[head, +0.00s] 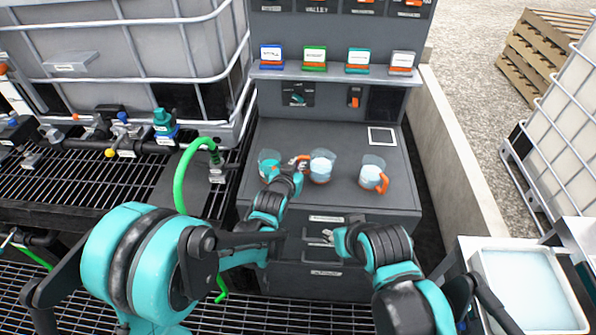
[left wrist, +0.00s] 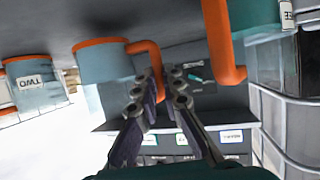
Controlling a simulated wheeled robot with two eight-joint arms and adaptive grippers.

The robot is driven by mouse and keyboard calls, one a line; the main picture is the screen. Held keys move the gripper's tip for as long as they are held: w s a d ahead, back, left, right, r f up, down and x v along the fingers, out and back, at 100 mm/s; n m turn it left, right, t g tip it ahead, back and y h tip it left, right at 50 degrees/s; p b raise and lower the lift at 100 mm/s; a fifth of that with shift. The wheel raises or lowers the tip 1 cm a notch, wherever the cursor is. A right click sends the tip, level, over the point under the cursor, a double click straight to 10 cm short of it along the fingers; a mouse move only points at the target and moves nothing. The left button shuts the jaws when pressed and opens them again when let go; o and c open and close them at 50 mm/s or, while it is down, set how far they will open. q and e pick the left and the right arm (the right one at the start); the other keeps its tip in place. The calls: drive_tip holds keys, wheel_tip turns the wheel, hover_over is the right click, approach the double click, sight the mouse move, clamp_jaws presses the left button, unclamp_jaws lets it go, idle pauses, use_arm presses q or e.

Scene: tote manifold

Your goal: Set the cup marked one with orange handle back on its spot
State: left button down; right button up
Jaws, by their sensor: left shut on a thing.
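My left gripper (head: 302,164) is shut on the handle of the middle cup. In the left wrist view, turned upside down, that cup (left wrist: 108,85) has its orange handle between the fingers (left wrist: 160,82); its marking does not show. A cup marked TWO (left wrist: 40,98) is beside it, and a cup whose label ends in EE (left wrist: 255,18) is on the other side. My right gripper (head: 328,236) is before the drawers.
A white-outlined square (head: 382,137) lies on the counter's back right, clear of cups. Several coloured label holders (head: 314,60) line the shelf behind. A green hose (head: 183,175) and pipework stand left of the counter. A white tray (head: 530,290) is at the lower right.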

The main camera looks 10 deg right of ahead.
use_arm(q)
drive_tip(key=shift+w+f, duration=0.1)
drive_tip(key=shift+f, duration=0.8)
drive_tip(key=shift+r, duration=0.1)
use_arm(e)
drive_tip(key=shift+f, duration=0.45)
drive_tip(key=shift+f, duration=0.1)
use_arm(q)
drive_tip(key=c, duration=1.7)
unclamp_jaws()
